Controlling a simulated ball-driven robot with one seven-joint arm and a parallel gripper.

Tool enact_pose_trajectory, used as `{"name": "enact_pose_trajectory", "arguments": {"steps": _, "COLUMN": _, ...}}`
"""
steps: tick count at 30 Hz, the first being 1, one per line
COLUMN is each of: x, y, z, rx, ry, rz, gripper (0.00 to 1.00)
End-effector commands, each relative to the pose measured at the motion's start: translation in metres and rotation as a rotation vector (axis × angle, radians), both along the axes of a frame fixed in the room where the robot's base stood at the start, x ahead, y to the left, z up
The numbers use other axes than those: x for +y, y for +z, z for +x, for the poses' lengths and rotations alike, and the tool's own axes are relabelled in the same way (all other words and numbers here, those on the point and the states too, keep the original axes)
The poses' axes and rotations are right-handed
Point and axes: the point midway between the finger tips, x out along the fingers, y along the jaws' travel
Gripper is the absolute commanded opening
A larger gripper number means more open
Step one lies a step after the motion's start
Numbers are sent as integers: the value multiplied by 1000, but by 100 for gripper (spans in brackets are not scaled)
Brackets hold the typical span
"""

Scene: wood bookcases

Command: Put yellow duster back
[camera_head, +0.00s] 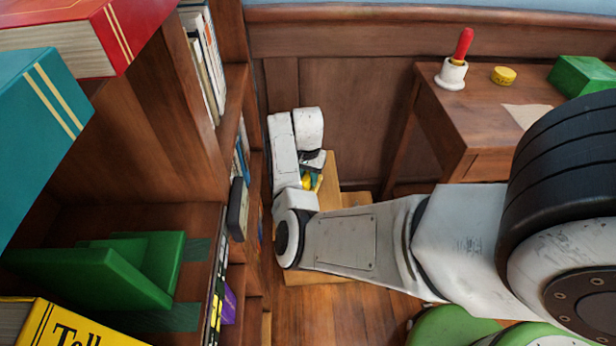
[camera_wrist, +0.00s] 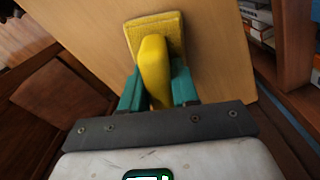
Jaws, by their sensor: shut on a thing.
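The yellow duster (camera_wrist: 155,62) shows in the wrist view, with its handle between the teal fingers of my gripper (camera_wrist: 158,88). Its wide yellow head points away from the gripper, over a light wooden surface (camera_wrist: 215,50). I cannot tell whether the head touches that surface. In the head view my gripper (camera_head: 313,181) is low beside the bookcase, with a small bit of yellow (camera_head: 306,182) at the fingers. The arm hides much of the area around it. My gripper is shut on the duster handle.
A tall bookcase (camera_head: 150,130) with books stands at the left. Light wooden steps (camera_head: 330,190) stand under my gripper.

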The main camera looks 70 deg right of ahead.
Motion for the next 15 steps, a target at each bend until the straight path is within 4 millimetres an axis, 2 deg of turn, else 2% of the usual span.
{"name": "enact_pose_trajectory", "arguments": {"steps": 1, "x": 0, "y": -2, "z": 0, "rx": 1, "ry": 0, "rz": 1, "gripper": 31}}
{"name": "enact_pose_trajectory", "arguments": {"steps": 9, "x": 0, "y": -1, "z": 0, "rx": 0, "ry": 0, "rz": 0, "gripper": 55}}
{"name": "enact_pose_trajectory", "arguments": {"steps": 15, "x": 0, "y": -1, "z": 0, "rx": 0, "ry": 0, "rz": 0, "gripper": 55}}
